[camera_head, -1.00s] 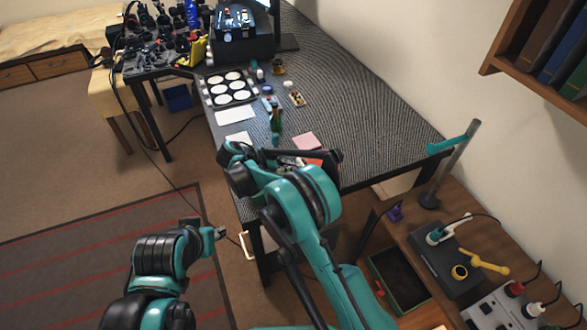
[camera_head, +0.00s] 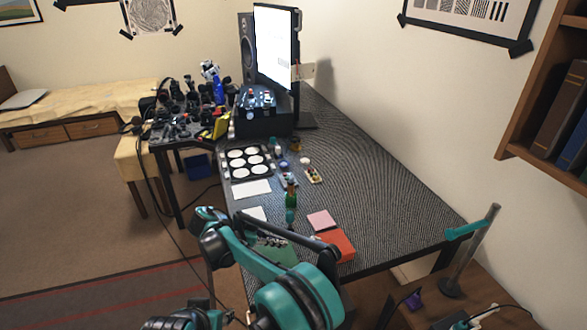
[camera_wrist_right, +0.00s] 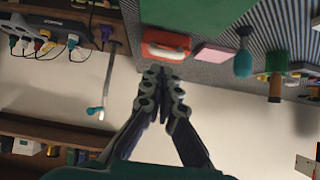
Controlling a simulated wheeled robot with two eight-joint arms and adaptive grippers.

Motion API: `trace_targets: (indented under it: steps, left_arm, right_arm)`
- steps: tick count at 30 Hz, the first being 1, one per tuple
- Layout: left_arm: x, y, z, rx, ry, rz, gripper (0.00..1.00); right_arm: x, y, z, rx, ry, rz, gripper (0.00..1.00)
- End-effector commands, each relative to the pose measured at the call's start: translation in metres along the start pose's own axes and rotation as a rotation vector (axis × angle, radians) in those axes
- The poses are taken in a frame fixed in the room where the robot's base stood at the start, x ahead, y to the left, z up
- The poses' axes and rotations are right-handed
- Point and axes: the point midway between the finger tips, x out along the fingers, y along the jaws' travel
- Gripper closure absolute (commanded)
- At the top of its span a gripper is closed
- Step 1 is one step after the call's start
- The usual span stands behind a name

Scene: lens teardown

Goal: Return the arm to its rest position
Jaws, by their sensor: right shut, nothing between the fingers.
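My right arm comes in from the bottom of the head view and reaches over the near edge of the table (camera_head: 390,200). Its gripper (camera_head: 334,252) is dark and partly hard to make out beside the red box (camera_head: 335,243). In the right wrist view the gripper (camera_wrist_right: 166,72) is shut and empty, its fingertips together. The red box (camera_wrist_right: 166,45) lies just beyond the tips in that picture. My left arm shows only as a small part at the bottom edge, and its jaws cannot be made out.
A pink pad (camera_head: 321,220), a green-bodied tool (camera_head: 290,200), a tray of white discs (camera_head: 248,162) and white sheets (camera_head: 251,189) lie on the table. A monitor (camera_head: 276,45) stands at the back. A post with a teal arm (camera_head: 470,250) stands at the right.

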Motion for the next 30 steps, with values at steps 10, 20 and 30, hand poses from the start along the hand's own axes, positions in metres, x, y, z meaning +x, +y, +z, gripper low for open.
trace_targets:
  steps: [10,20,30]
  left_arm:
    - [0.0,0.0,0.0,0.0,0.0,0.0,0.64]
    - [0.0,0.0,0.0,0.0,0.0,0.0,0.64]
    - [0.0,0.0,0.0,0.0,0.0,0.0,0.64]
  right_arm:
    - [0.02,0.033,-0.076,-0.23,-0.157,-0.041,1.0]
    - [0.046,0.136,-0.157,-0.578,-0.387,-0.268,1.0]
    - [0.058,0.258,-0.167,-0.795,-0.427,-0.61,1.0]
